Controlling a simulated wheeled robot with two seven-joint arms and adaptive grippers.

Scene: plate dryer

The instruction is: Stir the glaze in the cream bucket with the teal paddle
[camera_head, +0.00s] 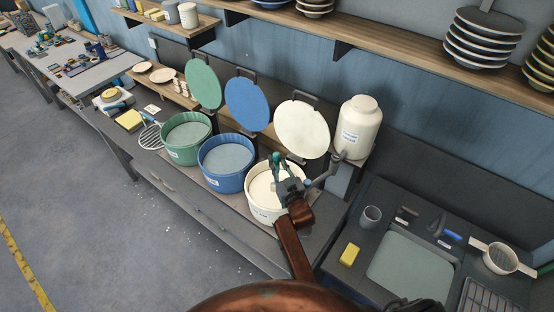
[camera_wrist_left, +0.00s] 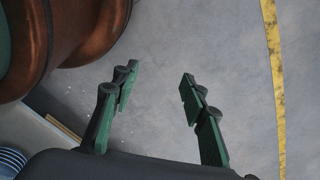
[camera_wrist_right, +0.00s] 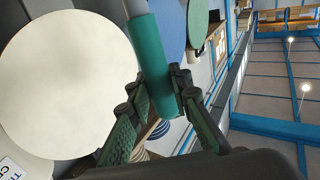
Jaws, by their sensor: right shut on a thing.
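The cream bucket (camera_head: 252,206) stands on the bench at the right end of a row of buckets, open, with pale glaze (camera_head: 262,187) inside. My right gripper (camera_head: 283,176) is over the bucket. It is shut on the teal handle (camera_wrist_right: 152,65) of the paddle, whose grey shaft (camera_wrist_right: 134,8) runs out of the top of the right wrist view. Whether the paddle's far end is in the glaze cannot be told. My left gripper (camera_wrist_left: 158,92) is open and empty, with grey floor behind it in the left wrist view.
Green (camera_head: 173,148) and blue (camera_head: 213,178) buckets stand left of the cream one. Round green, blue and cream lids (camera_head: 302,128) lean behind them. A cream jar (camera_head: 359,128) stands close on the right. A sink (camera_head: 410,268) lies at lower right.

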